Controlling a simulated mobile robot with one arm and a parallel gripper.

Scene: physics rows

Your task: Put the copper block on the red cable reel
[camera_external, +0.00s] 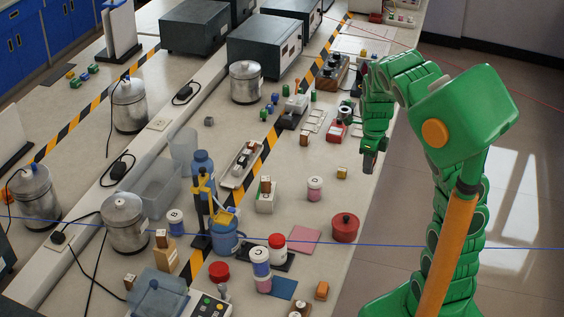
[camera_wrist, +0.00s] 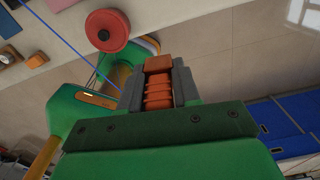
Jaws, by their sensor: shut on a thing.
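My gripper (camera_wrist: 158,88) is shut on the copper block (camera_wrist: 158,64), an orange-brown piece with a flat end and ridged part between the grey fingers. In the external view my gripper (camera_external: 369,160) hangs at the right edge of the bench, fingers down; the block is hard to make out there. The red cable reel (camera_external: 345,227), a round red thing with a small hub on top, stands on the bench near its right edge, below my gripper in the picture. It also shows in the wrist view (camera_wrist: 107,30), upper left, apart from the block. Nothing is seen on its top.
A pink mat (camera_external: 303,240), a white-and-pink jar (camera_external: 315,189) and an orange block (camera_external: 321,290) lie near the reel. A blue-and-yellow device (camera_external: 226,235) stands farther left. A blue cable (camera_external: 450,246) crosses the picture. Bare bench surrounds the reel's upper side.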

